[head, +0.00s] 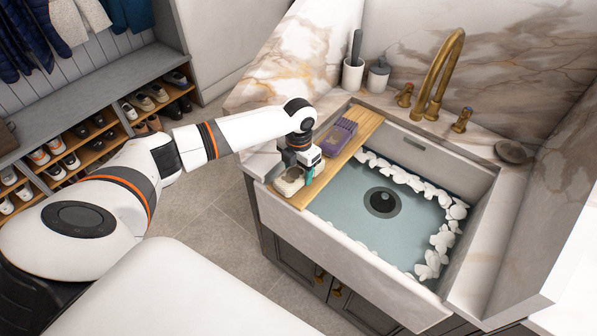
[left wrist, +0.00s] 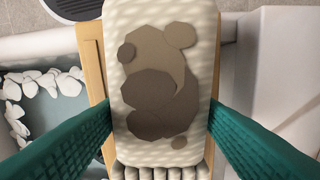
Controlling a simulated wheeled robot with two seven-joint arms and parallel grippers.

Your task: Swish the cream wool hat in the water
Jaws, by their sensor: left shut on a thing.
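The cream wool hat (head: 289,180) lies at the near end of a wooden board across the left side of the sink. In the left wrist view the hat (left wrist: 118,25) fills the middle, with brown dirt patches on its face and a ribbed edge at the bottom. My left gripper (head: 309,172) is at the hat, its green fingers on both sides of it, shut on it. The water (head: 350,205) lies in the sink to the right, with white foam clumps along its edges and a dark drain in the middle. My right gripper is not in view.
A brass tap (head: 436,75) rises behind the sink (head: 475,205). A white cup with a brush (head: 353,75) and a lidded jar (head: 378,76) stand behind. The water's middle is clear.

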